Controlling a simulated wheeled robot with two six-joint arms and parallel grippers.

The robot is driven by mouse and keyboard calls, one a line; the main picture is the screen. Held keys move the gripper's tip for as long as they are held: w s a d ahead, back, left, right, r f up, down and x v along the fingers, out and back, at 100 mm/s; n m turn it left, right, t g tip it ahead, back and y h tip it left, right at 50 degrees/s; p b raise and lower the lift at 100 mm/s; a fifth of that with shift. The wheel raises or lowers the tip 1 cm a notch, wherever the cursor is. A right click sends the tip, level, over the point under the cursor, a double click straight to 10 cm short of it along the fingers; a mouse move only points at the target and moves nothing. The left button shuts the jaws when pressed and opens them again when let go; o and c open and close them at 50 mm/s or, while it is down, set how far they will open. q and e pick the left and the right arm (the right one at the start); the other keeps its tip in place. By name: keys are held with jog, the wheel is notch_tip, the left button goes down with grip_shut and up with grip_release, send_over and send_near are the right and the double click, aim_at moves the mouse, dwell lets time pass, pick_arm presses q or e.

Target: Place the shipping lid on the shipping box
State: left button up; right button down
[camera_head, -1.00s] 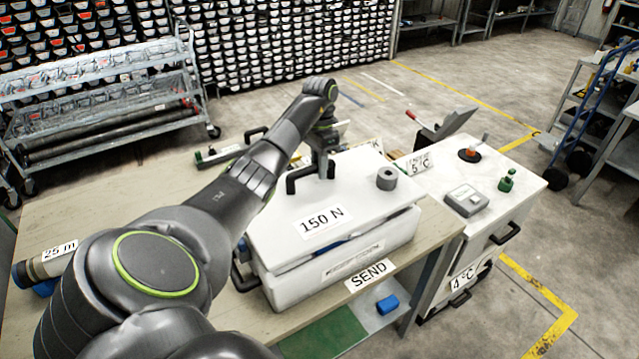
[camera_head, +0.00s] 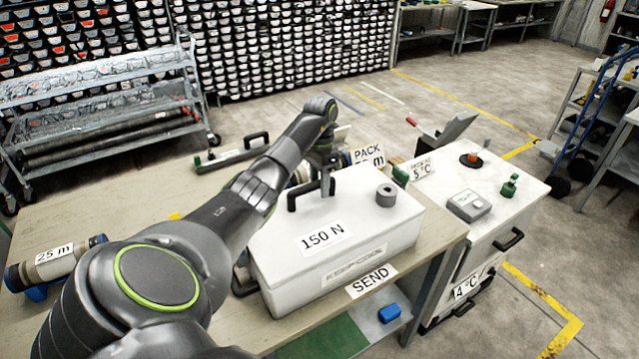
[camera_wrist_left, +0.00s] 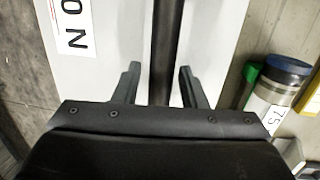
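The white shipping lid (camera_head: 350,205), with a "150 N" label, a black handle and a grey cylinder (camera_head: 386,195) on top, rests on the white shipping box (camera_head: 330,282). No gap shows between them along the front. My left gripper (camera_head: 326,186) is at the black handle (camera_head: 291,197), pointing down. In the left wrist view the fingers (camera_wrist_left: 160,85) stand apart on either side of the handle bar (camera_wrist_left: 166,40), with lid surface visible between bar and fingers. The gripper looks open. My right gripper is not in view.
The box stands on a wooden bench (camera_head: 150,195) near its front edge, by a "SEND" label (camera_head: 371,281). A core tube marked "25 m" (camera_head: 55,254) lies at left. A white cooler cabinet (camera_head: 500,215) stands at right. A green-ended tool (camera_head: 230,155) lies behind.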

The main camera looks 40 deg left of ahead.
pick_arm(q)
jog(key=shift+o, duration=0.2)
jog(key=shift+r, duration=0.1)
jog(key=shift+w+a+r, duration=0.1)
jog(key=shift+r, duration=0.2)
notch_tip(320, 180, up, 11)
jog(key=w+a+p, duration=0.1)
jog(key=p, duration=0.6)
jog(key=shift+w, duration=0.2)
